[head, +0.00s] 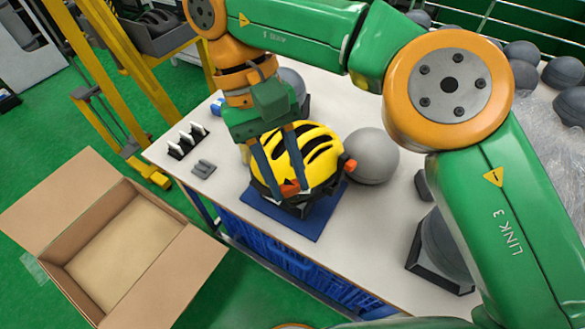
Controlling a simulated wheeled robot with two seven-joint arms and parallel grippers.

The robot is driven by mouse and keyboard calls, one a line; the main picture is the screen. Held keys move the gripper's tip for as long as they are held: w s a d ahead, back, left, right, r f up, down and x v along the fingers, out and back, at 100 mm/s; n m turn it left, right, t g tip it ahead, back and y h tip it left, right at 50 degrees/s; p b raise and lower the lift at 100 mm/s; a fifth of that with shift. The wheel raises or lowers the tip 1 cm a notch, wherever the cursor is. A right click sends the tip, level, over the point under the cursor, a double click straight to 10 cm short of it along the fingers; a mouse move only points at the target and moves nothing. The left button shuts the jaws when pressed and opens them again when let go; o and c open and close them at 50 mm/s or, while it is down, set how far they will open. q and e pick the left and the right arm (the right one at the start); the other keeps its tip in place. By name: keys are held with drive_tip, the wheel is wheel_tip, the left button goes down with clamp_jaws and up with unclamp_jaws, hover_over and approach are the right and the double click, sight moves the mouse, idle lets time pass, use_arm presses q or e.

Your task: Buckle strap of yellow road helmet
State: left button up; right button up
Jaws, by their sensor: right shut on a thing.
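The yellow road helmet (323,152) with black vents sits on a dark stand on a blue mat (318,222) near the table's front edge. My right gripper (289,190) reaches down at the helmet's front left, its two blue fingers on either side of a small orange piece (290,188) low on the helmet, which looks like part of the strap buckle. It is shut on that piece. Another orange piece (350,166) shows at the helmet's right side. The strap itself is mostly hidden by the fingers and too small to make out. My left gripper is not in view.
A grey ball-like headform (371,156) stands close to the helmet's right. Another dark headform (444,245) is at the right. A small rack (187,140) and grey blocks (203,168) lie left. An open cardboard box (120,250) stands on the floor. Yellow posts (128,90) rise behind it.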

drive_tip(key=s+d+f+n+t+h+p, duration=0.1)
drive_tip(key=s+d+f+n+p, duration=0.1)
drive_tip(key=s+f+n, duration=0.3)
drive_tip(key=w+d+m+t+y+p, duration=0.1)
drive_tip(key=d+m+y, duration=0.3)
drive_tip(key=m, duration=1.3)
drive_tip(key=w+d+r+m+t+y+p, duration=0.1)
drive_tip(key=d+m+t+y+p, duration=0.2)
drive_tip(key=m, duration=1.5)
drive_tip(key=shift+d+t+y, duration=0.3)
drive_tip(key=shift+d+y, duration=0.4)
